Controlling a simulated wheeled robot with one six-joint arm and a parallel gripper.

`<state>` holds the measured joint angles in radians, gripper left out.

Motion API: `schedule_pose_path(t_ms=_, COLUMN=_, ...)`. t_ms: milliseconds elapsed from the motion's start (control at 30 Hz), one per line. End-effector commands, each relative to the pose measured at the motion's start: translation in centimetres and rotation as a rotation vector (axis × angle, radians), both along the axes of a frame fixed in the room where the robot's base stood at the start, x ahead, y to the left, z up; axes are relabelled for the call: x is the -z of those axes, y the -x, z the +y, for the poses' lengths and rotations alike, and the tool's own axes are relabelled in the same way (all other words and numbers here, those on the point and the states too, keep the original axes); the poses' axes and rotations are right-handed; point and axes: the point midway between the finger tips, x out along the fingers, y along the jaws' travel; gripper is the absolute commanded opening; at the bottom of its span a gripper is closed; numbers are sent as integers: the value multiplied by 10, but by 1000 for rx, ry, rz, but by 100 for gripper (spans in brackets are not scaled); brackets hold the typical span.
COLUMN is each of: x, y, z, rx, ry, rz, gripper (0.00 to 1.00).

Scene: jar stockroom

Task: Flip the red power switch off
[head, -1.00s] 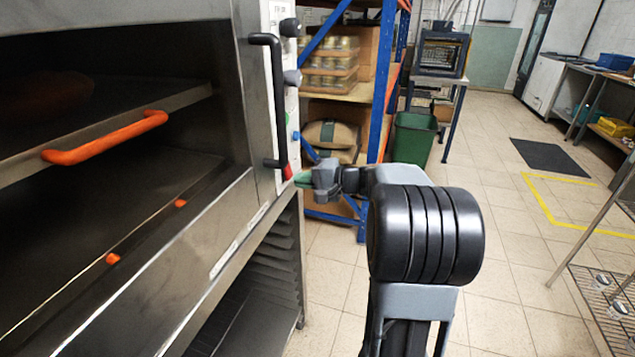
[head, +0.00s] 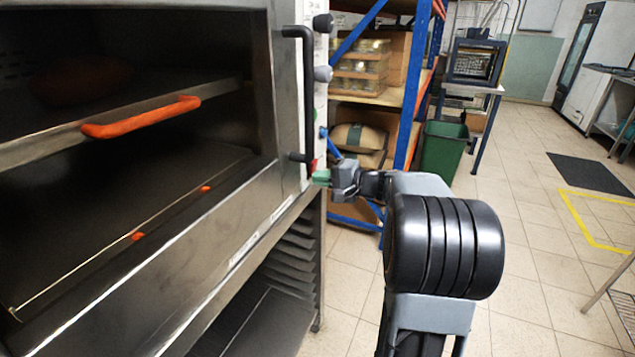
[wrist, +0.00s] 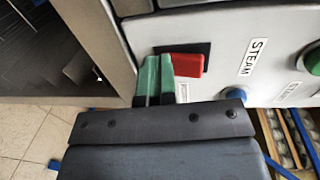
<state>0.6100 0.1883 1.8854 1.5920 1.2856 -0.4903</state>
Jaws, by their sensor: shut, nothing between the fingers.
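The red power switch (wrist: 188,65) sits in a dark recess on the oven's pale control panel (wrist: 225,30); its red part shows on the right of the recess in the wrist view. In the head view a small bit of red (head: 313,165) shows low on the panel. My gripper (wrist: 154,78) has green fingertips, shut together and empty, just left of the red part and overlapping the recess. I cannot tell whether they touch the switch. In the head view my gripper (head: 321,177) is at the panel's lower end.
A green button (wrist: 313,60) and a blue button (wrist: 235,94) are on the panel beside the STEAM label. A black vertical handle (head: 307,95) stands out from the oven above my gripper. A blue-framed shelf and a green bin (head: 443,147) stand behind; floor at right is open.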

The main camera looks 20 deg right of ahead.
Motion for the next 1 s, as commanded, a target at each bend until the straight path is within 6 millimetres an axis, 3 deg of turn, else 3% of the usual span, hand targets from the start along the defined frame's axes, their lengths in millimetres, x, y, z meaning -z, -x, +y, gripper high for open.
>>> schedule_pose_path(t_ms=267, x=8, y=11, z=-12, rx=-4, ry=1, rz=-1, gripper=0)
schedule_pose_path(t_ms=700, x=20, y=69, z=-63, rx=-11, ry=-2, rz=0, gripper=0)
schedule_pose_path(t_ms=1000, x=26, y=91, z=-81, rx=-14, ry=0, rz=-1, gripper=0)
